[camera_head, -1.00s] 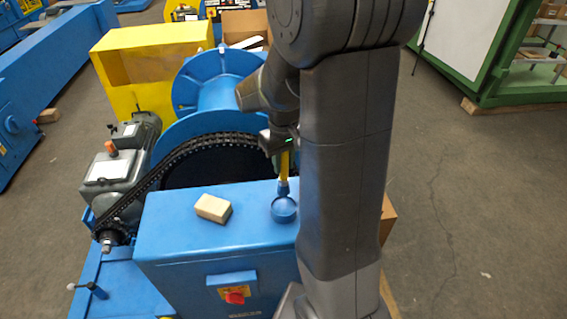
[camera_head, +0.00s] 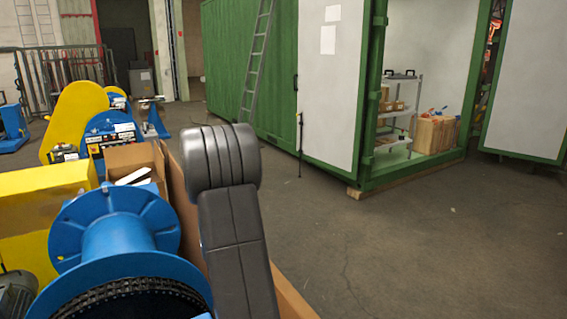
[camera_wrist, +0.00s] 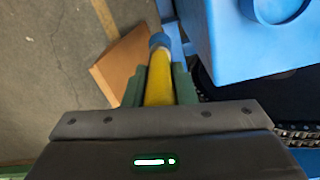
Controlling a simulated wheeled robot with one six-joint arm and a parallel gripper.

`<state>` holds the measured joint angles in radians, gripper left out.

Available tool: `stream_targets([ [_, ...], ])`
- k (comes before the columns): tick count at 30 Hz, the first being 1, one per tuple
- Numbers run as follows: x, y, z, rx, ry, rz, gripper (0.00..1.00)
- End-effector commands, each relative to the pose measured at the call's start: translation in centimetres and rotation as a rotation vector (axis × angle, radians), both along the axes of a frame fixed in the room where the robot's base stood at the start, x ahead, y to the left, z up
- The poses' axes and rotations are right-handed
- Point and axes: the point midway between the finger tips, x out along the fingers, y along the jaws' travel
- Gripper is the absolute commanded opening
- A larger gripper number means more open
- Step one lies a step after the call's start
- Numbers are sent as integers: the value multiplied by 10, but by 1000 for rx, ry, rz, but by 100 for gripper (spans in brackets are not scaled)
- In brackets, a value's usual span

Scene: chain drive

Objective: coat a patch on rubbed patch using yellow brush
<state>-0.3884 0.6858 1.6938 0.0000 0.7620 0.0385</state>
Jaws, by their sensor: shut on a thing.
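My gripper (camera_wrist: 159,84) is shut on the yellow brush (camera_wrist: 158,88) in the wrist view, with a green pad on each side of the handle. A blue band and a paler end of the brush point toward the top edge. A round blue pot (camera_wrist: 278,8) on the blue housing (camera_wrist: 228,55) is cut off at the upper right; the brush is apart from it. My gripper and the brush do not show in the head view. I cannot make out a rubbed patch in either view.
A blue drum (camera_head: 120,240) with a black chain (camera_head: 130,292) stands at the lower left, beside a yellow cover (camera_head: 40,190). A cardboard box (camera_head: 135,157) is behind it. Open floor (camera_head: 420,240) lies at right, before a green container (camera_head: 372,150) with shelves.

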Motion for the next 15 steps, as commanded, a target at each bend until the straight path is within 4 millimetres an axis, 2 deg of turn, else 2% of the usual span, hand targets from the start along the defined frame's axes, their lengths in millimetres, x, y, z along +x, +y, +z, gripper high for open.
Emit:
stream_targets([
  [1,8,-20,-14,-2,5,-62,1],
  [6,24,-69,-47,-1,3,-224,1],
  [10,29,-94,-64,-1,2,-304,1],
  [15,31,-108,-73,0,-1,-348,1],
])
